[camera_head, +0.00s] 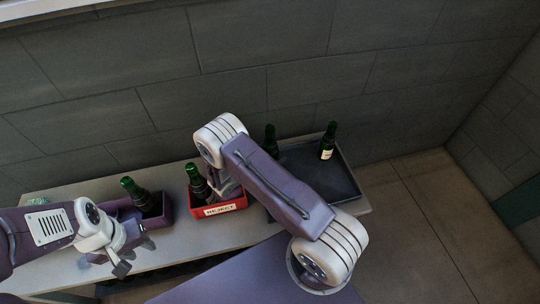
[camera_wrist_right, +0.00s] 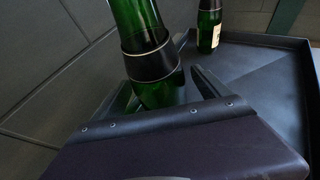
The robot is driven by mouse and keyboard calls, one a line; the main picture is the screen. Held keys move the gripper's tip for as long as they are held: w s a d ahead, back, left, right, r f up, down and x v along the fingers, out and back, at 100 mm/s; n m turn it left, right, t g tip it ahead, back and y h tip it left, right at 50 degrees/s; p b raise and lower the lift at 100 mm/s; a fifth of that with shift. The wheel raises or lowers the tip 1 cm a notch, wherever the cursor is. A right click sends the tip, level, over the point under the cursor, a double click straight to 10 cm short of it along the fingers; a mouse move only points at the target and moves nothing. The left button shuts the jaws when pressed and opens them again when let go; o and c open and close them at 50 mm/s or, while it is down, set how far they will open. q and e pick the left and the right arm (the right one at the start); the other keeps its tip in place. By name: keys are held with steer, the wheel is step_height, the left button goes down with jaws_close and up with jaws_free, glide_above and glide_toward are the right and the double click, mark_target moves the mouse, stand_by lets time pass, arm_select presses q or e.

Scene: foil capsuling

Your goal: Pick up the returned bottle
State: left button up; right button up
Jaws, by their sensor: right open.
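A dark green bottle (camera_head: 271,139) stands at the left end of the dark tray, its lower part hidden behind my right arm. In the right wrist view a green bottle (camera_wrist_right: 160,94) with a black band, seemingly the same one, shows between the spread fingers of my right gripper (camera_wrist_right: 162,80). I see no clear contact. The right gripper is hidden in the head view. A second green bottle (camera_head: 327,141) with a pale label stands farther right in the tray; it also shows in the right wrist view (camera_wrist_right: 208,28). My left gripper (camera_head: 135,256) is open and empty over the counter's left part.
The dark tray (camera_head: 345,178) has bare floor around the labelled bottle. A red crate (camera_head: 218,209) labelled REJECT holds dark bottles. A purple box (camera_head: 163,216) with a green bottle (camera_head: 138,194) stands left of it. The grey wall (camera_head: 300,45) runs close behind the counter (camera_head: 176,242).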

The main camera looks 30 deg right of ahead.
jaws_close()
